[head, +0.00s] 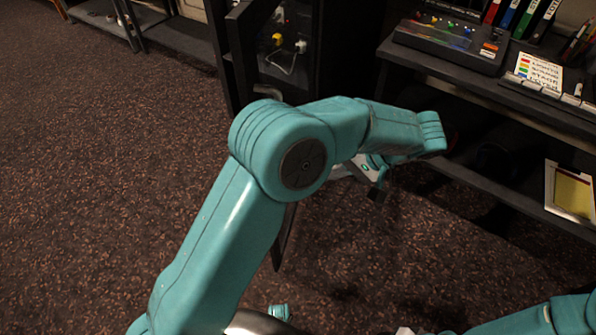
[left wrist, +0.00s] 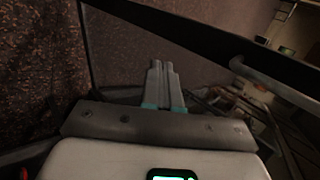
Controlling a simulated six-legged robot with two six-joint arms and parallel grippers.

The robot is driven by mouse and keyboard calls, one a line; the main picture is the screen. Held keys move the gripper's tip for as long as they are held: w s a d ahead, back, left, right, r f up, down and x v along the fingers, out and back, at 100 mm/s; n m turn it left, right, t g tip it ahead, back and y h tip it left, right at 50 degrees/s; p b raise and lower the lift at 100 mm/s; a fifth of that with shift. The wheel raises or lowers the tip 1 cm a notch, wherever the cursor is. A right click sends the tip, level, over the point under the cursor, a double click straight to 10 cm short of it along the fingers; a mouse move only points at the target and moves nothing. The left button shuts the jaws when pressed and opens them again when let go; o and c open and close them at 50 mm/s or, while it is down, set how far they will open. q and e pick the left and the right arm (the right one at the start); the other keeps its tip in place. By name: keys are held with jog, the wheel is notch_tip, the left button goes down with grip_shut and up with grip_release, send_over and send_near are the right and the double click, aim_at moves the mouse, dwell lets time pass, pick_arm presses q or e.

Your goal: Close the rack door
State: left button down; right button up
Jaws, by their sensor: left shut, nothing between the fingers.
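The rack (head: 345,45) is a black cabinet at the top middle of the head view. Its dark-framed door (head: 240,50) stands open at its left side, partly hidden behind my left arm. A grey curved handle (left wrist: 275,82) shows on a dark diagonal bar of the door in the left wrist view. My left gripper (head: 377,192) is mostly hidden below my forearm in the head view. In the left wrist view its fingers (left wrist: 160,82) are shut and empty, left of the handle and apart from it. My right gripper is not in view.
A desk (head: 480,85) with a mixer (head: 450,42) and binders (head: 520,15) stands at the right. A yellow-and-white framed item (head: 570,192) is on its lower shelf. Brown carpet (head: 100,180) is clear at the left. A low shelf (head: 175,40) stands at the back left.

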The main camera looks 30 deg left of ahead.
pick_arm(q)
jog(key=s+a+f+b, duration=0.2)
jog(key=a+f, duration=0.3)
jog(key=a, duration=0.6)
jog(key=shift+s+f+b, duration=0.35)
jog(key=shift+s+f, duration=0.05)
